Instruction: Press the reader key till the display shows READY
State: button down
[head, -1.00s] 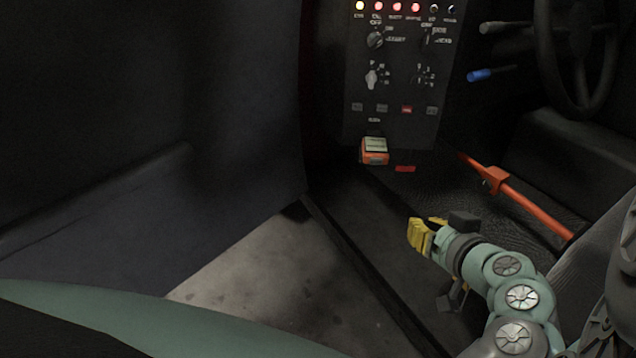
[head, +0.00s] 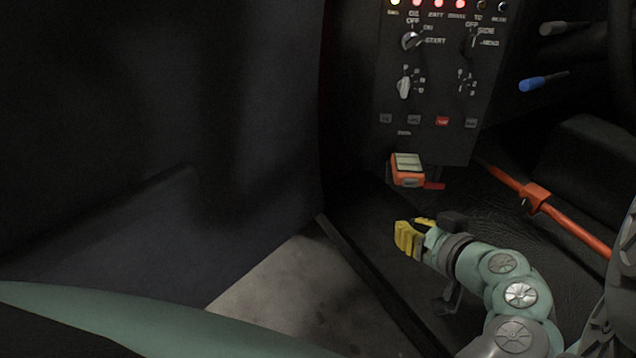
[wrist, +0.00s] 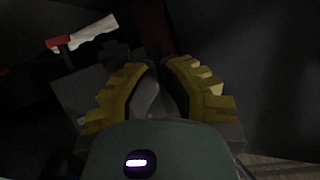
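The reader is a small orange device with a pale display (head: 408,162), at the foot of the black control panel in the head view. I cannot make out any text on the display, and its key is too small to tell. My gripper (head: 404,238), with yellow fingers, is below the reader in the picture, apart from it. In the wrist view the fingers (wrist: 161,66) come together at the tips with nothing seen between them. A red and white piece (wrist: 84,36) shows at the upper left there; I cannot tell what it is.
The control panel (head: 440,95) carries lit lamps, knobs and a row of small buttons. An orange-red lever (head: 560,220) slants across the right side. A blue-tipped stalk (head: 532,85) is at the upper right. A dark wall (head: 170,120) fills the left.

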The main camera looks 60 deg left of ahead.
aim_at(410, 183)
jog(key=w+a+p, duration=0.1)
jog(key=w+a, duration=0.4)
jog(key=a, duration=0.1)
jog(key=shift+a+p, duration=0.35)
jog(key=shift+p, duration=0.05)
jog(key=shift+w, duration=0.1)
jog(key=c, duration=1.6)
grip_release()
grip_shut()
jog(key=shift+d, duration=0.1)
jog(key=shift+w, duration=0.15)
jog(key=shift+w+a, duration=0.15)
jog(key=shift+a, duration=0.25)
